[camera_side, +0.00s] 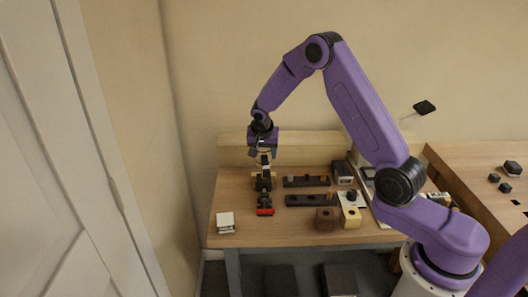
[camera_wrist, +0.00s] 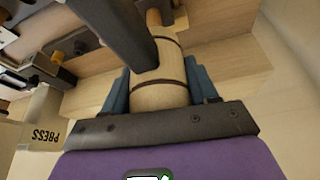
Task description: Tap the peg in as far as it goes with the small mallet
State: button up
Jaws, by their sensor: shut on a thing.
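My gripper (camera_side: 264,155) points down over the left part of the bench. In the wrist view its two blue fingers (camera_wrist: 160,92) are shut on a pale wooden cylinder with dark bands, which I take to be the small mallet (camera_wrist: 157,66). A narrower wooden part continues beyond it, and a dark bar partly covers it. In the side view, dark and tan parts show below the gripper, above a dark piece with a red end (camera_side: 264,211); whether they touch is unclear. I cannot tell which small part is the peg, or how deep it sits.
Two dark bars (camera_side: 298,182) lie right of my gripper. A brown block (camera_side: 326,223) and a tan block (camera_side: 350,222) stand at the front. A small white box (camera_side: 225,222) is at the front left. A box marked PRESS (camera_wrist: 43,112) shows in the wrist view.

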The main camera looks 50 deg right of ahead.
jog(key=shift+f, duration=1.4)
jog(key=shift+r, duration=0.1)
jog(key=shift+r, duration=0.95)
jog(key=shift+r, duration=0.15)
jog(key=shift+f, duration=1.45)
